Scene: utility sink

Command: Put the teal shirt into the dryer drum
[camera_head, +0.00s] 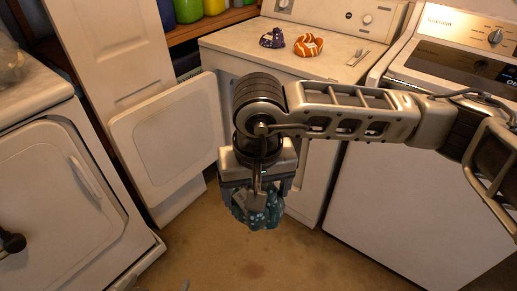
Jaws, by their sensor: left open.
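I cannot tell whether the shirt touches the floor. The dryer (310,65) seems to be the white machine behind the arm, with its square door (170,135) swung open to the left. Its drum opening is hidden behind my gripper and arm.
A purple item (272,38), an orange-and-white item (308,45) and a small metal object (357,57) lie on the dryer top. Another white machine (400,180) stands at right, and one with a closed door (60,190) at left. Brown floor (260,265) is bare in front.

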